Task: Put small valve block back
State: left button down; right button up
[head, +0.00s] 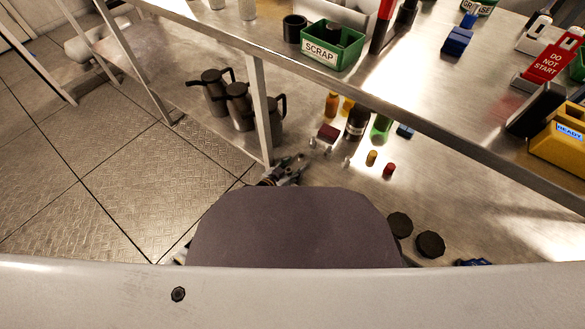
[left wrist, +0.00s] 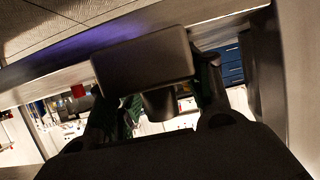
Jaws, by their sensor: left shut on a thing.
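My left gripper (head: 286,171) shows small in the head view, low beside the bench's upright post, partly hidden behind my own body. In the left wrist view its two dark fingers close on a dark, flat-faced block (left wrist: 145,60), which I take to be the small valve block. A dark rounded part shows under the block's lower edge. The block is in shadow, so its detail is hard to read. In the head view I cannot make the block out clearly from the gripper. My right gripper is not in view.
The bench top (head: 400,85) carries a green SCRAP bin (head: 320,53), a blue block (head: 458,41), a red DO NOT START tag (head: 556,62) and a yellow device (head: 560,142).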

pick_arm(q)
jog(key=c, duration=0.8)
grip_release()
jog(key=shift+o, duration=0.8)
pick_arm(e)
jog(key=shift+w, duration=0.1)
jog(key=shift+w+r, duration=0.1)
pick_arm(q)
jog(key=shift+r, duration=0.1)
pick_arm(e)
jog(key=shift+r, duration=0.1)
pick_arm(q)
jog(key=shift+p+v, duration=0.5)
jog(key=shift+v, duration=0.25)
jog(key=p+v, duration=0.4)
jog(key=v, duration=0.6)
jog(key=shift+s, duration=0.2)
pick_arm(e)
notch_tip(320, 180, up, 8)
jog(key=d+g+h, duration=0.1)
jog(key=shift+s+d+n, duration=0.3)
pick_arm(q)
jog(key=shift+a+r, duration=0.1)
jog(key=shift+r, duration=0.05)
